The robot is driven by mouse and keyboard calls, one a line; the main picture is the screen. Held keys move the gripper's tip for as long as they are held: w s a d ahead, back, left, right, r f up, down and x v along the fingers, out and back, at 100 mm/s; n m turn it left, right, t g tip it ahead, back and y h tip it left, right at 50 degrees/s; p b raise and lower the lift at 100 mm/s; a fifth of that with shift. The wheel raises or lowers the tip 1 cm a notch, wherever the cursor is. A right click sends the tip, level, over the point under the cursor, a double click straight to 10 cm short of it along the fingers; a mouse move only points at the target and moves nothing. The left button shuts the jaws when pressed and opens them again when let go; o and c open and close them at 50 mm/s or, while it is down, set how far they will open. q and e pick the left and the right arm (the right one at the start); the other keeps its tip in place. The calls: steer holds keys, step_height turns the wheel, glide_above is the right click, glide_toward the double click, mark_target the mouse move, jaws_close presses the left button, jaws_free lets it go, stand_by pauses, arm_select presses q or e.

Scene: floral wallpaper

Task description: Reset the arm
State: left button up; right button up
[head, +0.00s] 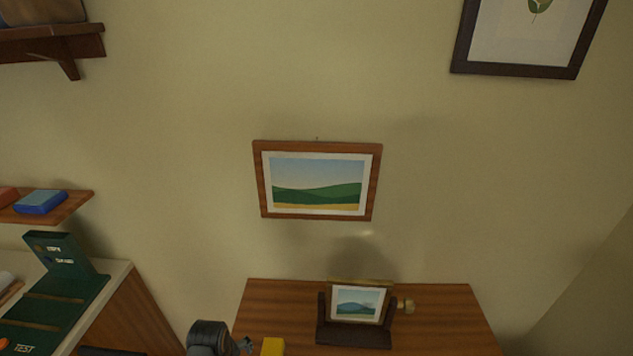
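A dark rounded part at the bottom edge, left of the table, looks like part of my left arm. A small grey-green piece beside it may belong to my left gripper (245,344), but it is too small and cut off to tell whether it is open or shut. My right arm and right gripper are not in view. A wood-framed landscape picture (318,182) hangs on the wall, tilted very slightly, with a small nail above it.
A wooden table (440,310) below holds a small picture (357,303) in a dark stand (345,335), a brass-coloured knob-like thing (405,305) and a yellow block (272,346). Left are a green rack (65,258) on a counter and wall shelves (75,205). Another frame (515,70) hangs upper right.

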arm_select(q)
steer(key=s+a+r+m+t, duration=0.2)
steer(key=s+r+m, duration=0.8)
step_height(320, 180, down, 34)
steer(key=s+a+g+b, duration=0.1)
steer(key=s+a+b, duration=0.1)
steer(key=b, duration=0.6)
steer(key=s+a+f+g+b, duration=0.1)
steer(key=s+f+b, duration=0.4)
steer(key=s+f, duration=1.4)
step_height(320, 180, down, 3)
steer(key=shift+a+r+g, duration=0.1)
steer(key=shift+a+g, duration=0.05)
steer(key=shift+g, duration=0.15)
